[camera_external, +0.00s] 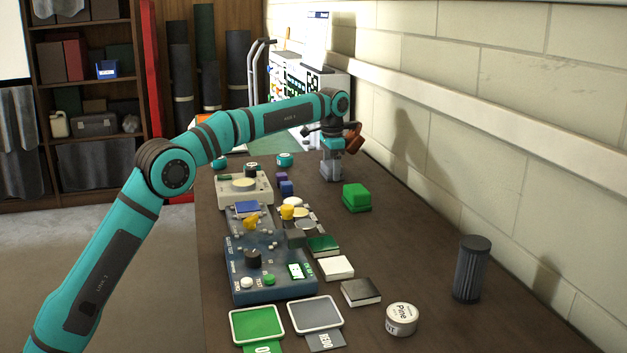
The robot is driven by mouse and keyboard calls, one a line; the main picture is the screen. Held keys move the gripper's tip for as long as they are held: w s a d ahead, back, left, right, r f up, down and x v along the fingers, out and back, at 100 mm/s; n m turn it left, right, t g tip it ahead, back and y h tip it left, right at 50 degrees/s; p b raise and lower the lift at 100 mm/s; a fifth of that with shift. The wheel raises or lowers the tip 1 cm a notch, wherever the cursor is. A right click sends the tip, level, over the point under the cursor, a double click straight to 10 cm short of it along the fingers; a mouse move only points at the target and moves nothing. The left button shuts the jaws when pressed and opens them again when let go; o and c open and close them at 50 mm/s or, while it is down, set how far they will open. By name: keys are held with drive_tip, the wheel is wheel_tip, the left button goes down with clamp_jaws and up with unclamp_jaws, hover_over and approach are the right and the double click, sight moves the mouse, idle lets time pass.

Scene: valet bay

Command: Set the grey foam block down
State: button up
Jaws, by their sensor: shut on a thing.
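My gripper (332,162) points down over the far part of the dark table, near the wall side. It is shut on the grey foam block (331,175), which is small in view and partly hidden by the fingers. The block is upright and close to the tabletop; I cannot tell whether it touches it. A green block (356,197) stands to the right and nearer the camera, apart from the held block.
Small purple and blue cubes (286,188) lie left of my gripper. A blue console (268,275), green and grey trays (316,314), a round tin (401,319) and a dark ribbed cylinder (471,269) stand nearer. The table's right side is mostly clear.

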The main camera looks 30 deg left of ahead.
sight(331, 163)
drive_tip(key=o, duration=1)
wheel_tip(331, 163, up, 11)
drive_tip(key=shift+w, duration=0.1)
drive_tip(key=shift+r, duration=0.55)
drive_tip(key=shift+r, duration=0.1)
